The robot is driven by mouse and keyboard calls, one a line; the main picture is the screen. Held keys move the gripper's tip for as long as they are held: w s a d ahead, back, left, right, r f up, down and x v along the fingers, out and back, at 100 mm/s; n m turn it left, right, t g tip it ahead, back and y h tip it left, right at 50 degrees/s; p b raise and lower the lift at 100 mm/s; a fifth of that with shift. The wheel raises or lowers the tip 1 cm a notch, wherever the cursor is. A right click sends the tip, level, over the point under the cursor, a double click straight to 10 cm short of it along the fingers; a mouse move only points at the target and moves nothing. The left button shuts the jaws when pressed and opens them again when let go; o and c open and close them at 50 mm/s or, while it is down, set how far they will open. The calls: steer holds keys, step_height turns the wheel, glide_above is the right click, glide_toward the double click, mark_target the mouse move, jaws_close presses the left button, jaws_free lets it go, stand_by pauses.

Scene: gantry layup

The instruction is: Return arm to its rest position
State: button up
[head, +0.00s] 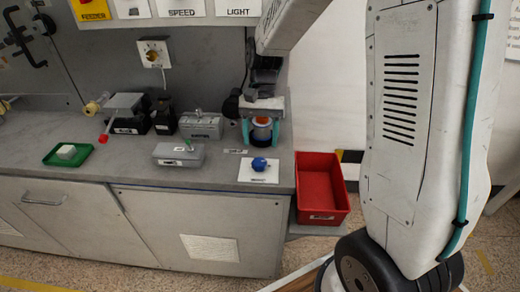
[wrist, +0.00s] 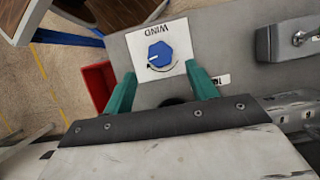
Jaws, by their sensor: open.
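My gripper (head: 261,135) is above the right end of the grey workbench (head: 225,172), fingers pointing down. Its two teal fingers stand apart, and in the wrist view the gripper (wrist: 160,70) is open. In the head view, a small cylinder with an orange top and blue lower part (head: 262,132) shows between the fingers; I cannot tell whether it is between or behind them. The blue knob (head: 259,164) on its white WIND card lies in front of the gripper, apart from it. The knob (wrist: 160,54) also shows beyond the fingertips in the wrist view.
A red bin (head: 321,190) stands at the bench's right end. Grey boxes (head: 201,125) and (head: 178,154) are left of the gripper. A green tray (head: 68,153) is farther left. A panel with labels (head: 185,8) is on the wall above.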

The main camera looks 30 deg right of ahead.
steer(key=shift+v, duration=0.95)
steer(key=s+r+n+t, duration=0.1)
steer(key=s+r+n, duration=0.1)
steer(key=s+r, duration=0.2)
steer(key=s+r+n+t+h, duration=0.1)
steer(key=s+r, duration=0.3)
steer(key=s, duration=0.7)
steer(key=s+r+n+t+h, duration=0.1)
steer(key=s+r+n+t, duration=0.2)
steer(key=s, duration=0.5)
steer(key=shift+s+d+r, duration=0.15)
steer(key=shift+d+r, duration=0.2)
steer(key=shift+r, duration=0.15)
